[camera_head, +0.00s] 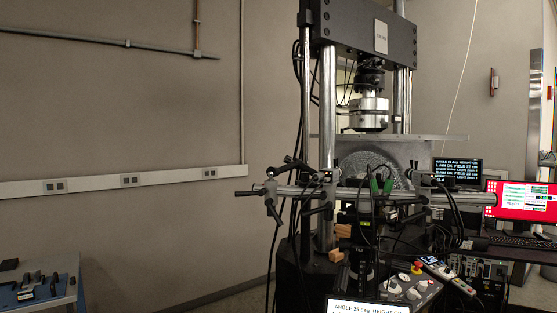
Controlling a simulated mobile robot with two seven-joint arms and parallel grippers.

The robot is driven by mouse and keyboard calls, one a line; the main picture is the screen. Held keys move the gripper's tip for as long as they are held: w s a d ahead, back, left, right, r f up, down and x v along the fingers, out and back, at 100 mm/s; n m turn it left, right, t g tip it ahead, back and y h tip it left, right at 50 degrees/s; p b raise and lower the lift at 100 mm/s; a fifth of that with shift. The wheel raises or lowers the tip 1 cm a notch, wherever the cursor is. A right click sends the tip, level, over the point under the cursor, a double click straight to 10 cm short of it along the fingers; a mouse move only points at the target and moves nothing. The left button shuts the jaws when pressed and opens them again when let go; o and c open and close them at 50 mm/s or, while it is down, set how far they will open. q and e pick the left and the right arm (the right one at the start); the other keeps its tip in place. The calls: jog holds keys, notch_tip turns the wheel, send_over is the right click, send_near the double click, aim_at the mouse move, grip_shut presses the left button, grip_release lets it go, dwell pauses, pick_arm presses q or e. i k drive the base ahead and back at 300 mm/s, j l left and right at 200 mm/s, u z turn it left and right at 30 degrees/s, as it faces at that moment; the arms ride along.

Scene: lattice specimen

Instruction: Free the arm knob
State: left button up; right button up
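A silver horizontal bar (400,196) crosses the front of a tall testing machine (363,30). Black clamps and jointed arms sit on this bar, with several small dark knobs and levers. One dark clamp with levers (271,190) is at the bar's left end, and another clamp (325,178) is just right of it. I cannot tell which of these knobs is the arm knob, or whether it is tight or loose. Neither of my grippers shows in the head view.
A red-edged monitor (520,201) and a dark text screen (457,170) stand at the right. A control box with knobs (410,288) is at the lower front. Hanging cables crowd the machine. A bench with tools (62,282) is at the lower left; the floor between is partly visible.

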aim_at(288, 159)
jog(key=i+j+z, duration=0.1)
jog(key=i+j, duration=0.15)
jog(key=j, duration=0.15)
jog(key=i+j+z, duration=0.1)
jog(key=i+j, duration=0.2)
jog(key=j, duration=0.15)
jog(key=i+j, duration=0.25)
jog(key=j, duration=0.2)
jog(key=i+j+z, duration=0.15)
jog(key=j, duration=0.3)
jog(key=i+j+z, duration=0.1)
jog(key=i+j, duration=0.2)
jog(key=j, duration=0.15)
jog(key=i+j+z, duration=0.1)
jog(key=j, duration=0.4)
jog(key=i+j+z, duration=0.1)
jog(key=i+j, duration=0.2)
jog(key=j, duration=0.2)
jog(key=i+j, duration=0.15)
jog(key=j, duration=0.4)
jog(key=z, duration=0.05)
